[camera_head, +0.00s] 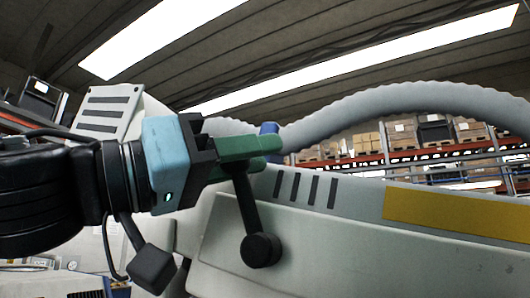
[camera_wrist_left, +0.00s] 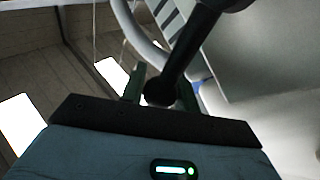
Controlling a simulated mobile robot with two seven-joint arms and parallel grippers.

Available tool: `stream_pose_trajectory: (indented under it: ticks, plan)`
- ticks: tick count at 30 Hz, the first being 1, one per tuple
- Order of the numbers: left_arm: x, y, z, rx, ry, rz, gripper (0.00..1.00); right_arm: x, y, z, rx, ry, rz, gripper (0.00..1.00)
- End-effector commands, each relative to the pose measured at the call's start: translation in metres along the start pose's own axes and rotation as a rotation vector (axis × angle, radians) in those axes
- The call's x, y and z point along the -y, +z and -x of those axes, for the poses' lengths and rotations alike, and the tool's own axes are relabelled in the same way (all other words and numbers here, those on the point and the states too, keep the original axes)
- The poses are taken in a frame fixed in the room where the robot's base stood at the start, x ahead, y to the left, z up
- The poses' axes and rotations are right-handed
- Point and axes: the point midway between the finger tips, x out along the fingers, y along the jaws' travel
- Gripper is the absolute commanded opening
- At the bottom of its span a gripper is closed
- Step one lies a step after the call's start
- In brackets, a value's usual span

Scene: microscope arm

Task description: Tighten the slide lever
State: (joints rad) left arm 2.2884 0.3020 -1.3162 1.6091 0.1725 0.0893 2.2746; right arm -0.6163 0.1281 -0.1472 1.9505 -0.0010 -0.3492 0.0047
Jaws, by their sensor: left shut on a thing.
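The slide lever (camera_head: 249,210) is a black rod on the pale grey microscope arm (camera_head: 330,250). Its lower end is a thick round black hub (camera_head: 262,250) against the grey housing. My left gripper (camera_head: 268,154), with green fingers, comes in from the left and is shut on the lever's upper end. In the left wrist view the lever (camera_wrist_left: 190,55) runs down from the upper right, and its rounded end lies between the two fingers of the gripper (camera_wrist_left: 164,85). The fingers partly hide that end in the head view. My right gripper is not in view.
A ribbed grey hose (camera_head: 400,100) arches behind the microscope arm. A yellow panel (camera_head: 455,213) and dark vent slots (camera_head: 305,188) mark its side. A small blue part (camera_head: 269,128) shows just behind my fingers. Shelves with boxes (camera_head: 370,142) stand far behind.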

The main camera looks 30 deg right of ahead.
Motion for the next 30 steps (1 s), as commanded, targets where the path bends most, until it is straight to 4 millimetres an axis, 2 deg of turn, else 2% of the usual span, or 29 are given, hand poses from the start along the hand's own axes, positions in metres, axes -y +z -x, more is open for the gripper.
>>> stream_pose_trajectory:
  ticks: [9,25,26,30]
  plan:
    - [0.0098,-0.0017,0.0089,-0.093,-0.011,0.099,0.00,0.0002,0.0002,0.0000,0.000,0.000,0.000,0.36]
    - [0.0116,-0.0024,0.0104,-0.111,-0.015,0.115,0.00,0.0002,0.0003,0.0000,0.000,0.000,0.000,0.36]
    - [0.0116,-0.0024,0.0104,-0.111,-0.015,0.115,0.33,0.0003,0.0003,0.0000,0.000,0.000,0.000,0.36]
    - [0.0115,-0.0024,0.0104,-0.111,-0.014,0.114,0.51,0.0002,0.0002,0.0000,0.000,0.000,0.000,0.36]
